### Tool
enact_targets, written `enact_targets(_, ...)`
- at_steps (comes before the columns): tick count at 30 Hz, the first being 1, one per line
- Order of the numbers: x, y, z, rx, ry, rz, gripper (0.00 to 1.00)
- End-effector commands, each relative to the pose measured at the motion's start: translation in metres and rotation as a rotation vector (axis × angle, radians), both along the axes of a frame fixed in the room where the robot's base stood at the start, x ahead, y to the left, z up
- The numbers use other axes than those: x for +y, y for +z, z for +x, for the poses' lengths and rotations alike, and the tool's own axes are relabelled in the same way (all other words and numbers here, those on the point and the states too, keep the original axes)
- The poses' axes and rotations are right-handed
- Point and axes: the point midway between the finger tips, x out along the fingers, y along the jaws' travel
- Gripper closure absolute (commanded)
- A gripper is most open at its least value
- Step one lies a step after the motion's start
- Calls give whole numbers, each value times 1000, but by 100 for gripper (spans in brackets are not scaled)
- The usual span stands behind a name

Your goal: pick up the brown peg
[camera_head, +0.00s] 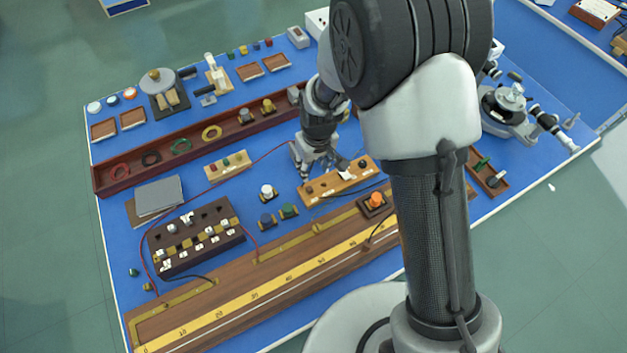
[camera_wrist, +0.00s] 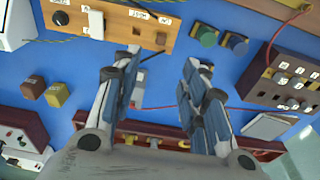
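In the wrist view, a small brown block with a pale label (camera_wrist: 33,87) stands at the left on the blue bench, beside a similar yellow block (camera_wrist: 57,94). It is the clearest candidate for the brown peg, but I cannot be sure. My gripper (camera_wrist: 163,60) is open, with its two blue-padded fingers apart and nothing held between them. The brown block lies outside the fingers, to their left. In the head view my gripper (camera_head: 316,168) hangs above the bench near the wooden knob board (camera_head: 322,187). My arm hides the area to its right there.
The knob board (camera_wrist: 100,20) also shows in the wrist view. Green (camera_head: 288,210) and blue (camera_head: 266,220) pieces stand near a dark terminal block (camera_head: 195,236). A long brown trough (camera_head: 200,148) and a ruler board (camera_head: 255,293) cross the bench. Red wires lie about.

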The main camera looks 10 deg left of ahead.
Motion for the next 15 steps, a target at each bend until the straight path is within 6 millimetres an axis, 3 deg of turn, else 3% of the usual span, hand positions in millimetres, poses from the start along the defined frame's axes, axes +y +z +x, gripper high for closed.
enact_targets(1, 0, -16, 0, 5, 0, -2, 60)
enact_targets(9, 5, -72, 6, 3, -1, -1, 60)
enact_targets(15, 7, -93, 9, 1, -1, -1, 60)
